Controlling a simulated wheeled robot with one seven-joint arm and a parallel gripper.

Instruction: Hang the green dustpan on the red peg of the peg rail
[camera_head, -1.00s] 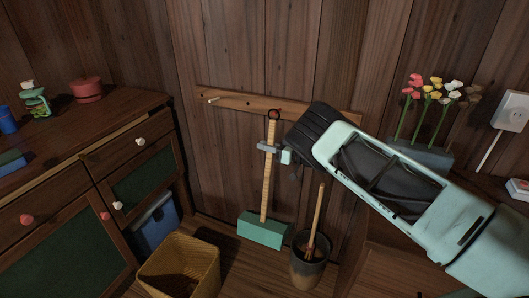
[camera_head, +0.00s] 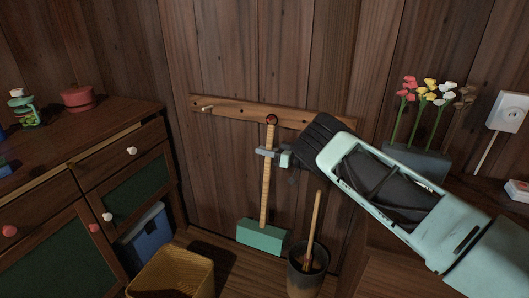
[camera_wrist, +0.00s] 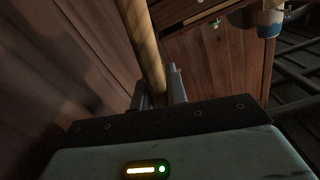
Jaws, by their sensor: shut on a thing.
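The green dustpan (camera_head: 264,235) hangs upright from a long pale wooden handle (camera_head: 267,185), its pan low near the floor. A dark reddish ring (camera_head: 271,119) at the handle's top overlaps the peg rail (camera_head: 235,111) in the head view. I cannot tell whether it is around a peg or only in front of the rail. No red peg can be made out separately. My gripper (camera_head: 268,152) is shut on the handle below the ring. In the wrist view the handle (camera_wrist: 146,45) passes between the fingers of my gripper (camera_wrist: 160,93).
A pale peg (camera_head: 206,108) sticks out at the rail's left end. A dark pot (camera_head: 305,277) with a wooden stick stands right of the pan. A woven basket (camera_head: 172,277) is front left, beside a drawer cabinet (camera_head: 130,165). A flower planter (camera_head: 415,160) stands at right.

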